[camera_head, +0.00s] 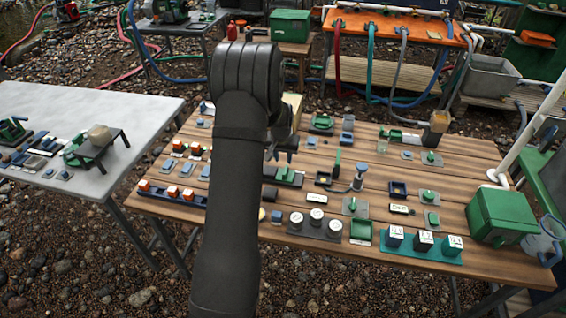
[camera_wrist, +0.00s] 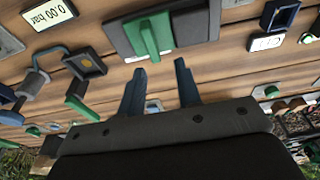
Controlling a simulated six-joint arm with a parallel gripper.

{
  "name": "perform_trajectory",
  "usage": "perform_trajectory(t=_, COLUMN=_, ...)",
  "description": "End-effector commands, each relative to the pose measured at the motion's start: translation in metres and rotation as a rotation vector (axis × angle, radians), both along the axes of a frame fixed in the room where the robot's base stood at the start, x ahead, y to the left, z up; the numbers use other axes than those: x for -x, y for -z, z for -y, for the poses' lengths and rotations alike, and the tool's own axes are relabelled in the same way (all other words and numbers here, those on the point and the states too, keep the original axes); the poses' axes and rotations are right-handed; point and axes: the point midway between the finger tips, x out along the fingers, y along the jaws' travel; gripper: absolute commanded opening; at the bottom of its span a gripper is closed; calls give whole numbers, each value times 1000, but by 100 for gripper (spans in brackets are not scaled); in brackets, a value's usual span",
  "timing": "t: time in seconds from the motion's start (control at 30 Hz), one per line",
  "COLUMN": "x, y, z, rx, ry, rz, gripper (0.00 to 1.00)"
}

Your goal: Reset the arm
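My gripper (camera_head: 280,155) hangs above the middle of the wooden table (camera_head: 345,165) in the head view, partly hidden behind my dark forearm. In the wrist view my gripper (camera_wrist: 159,70) shows two blue-grey fingers set apart, with nothing between them. Beyond the fingertips lies a dark block with a green upright handle (camera_wrist: 149,38); the fingers look apart from it. The height of the gripper over the table is hard to tell.
The wooden table holds several small switches and valves, a green box (camera_head: 502,215) at right and a green tray with white-topped cubes (camera_head: 422,243) at front. A grey table (camera_head: 95,100) stands left. An orange bench (camera_head: 395,28) with hoses stands behind.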

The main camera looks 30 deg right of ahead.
Motion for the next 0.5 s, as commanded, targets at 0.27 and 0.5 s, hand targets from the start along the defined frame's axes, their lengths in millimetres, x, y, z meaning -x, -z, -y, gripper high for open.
perform_trajectory(t=0.27, x=0, y=-20, z=0, rx=0, ry=0, rz=0, gripper=31)
perform_trajectory(t=0.5, x=0, y=-20, z=0, rx=0, ry=0, rz=0, gripper=31)
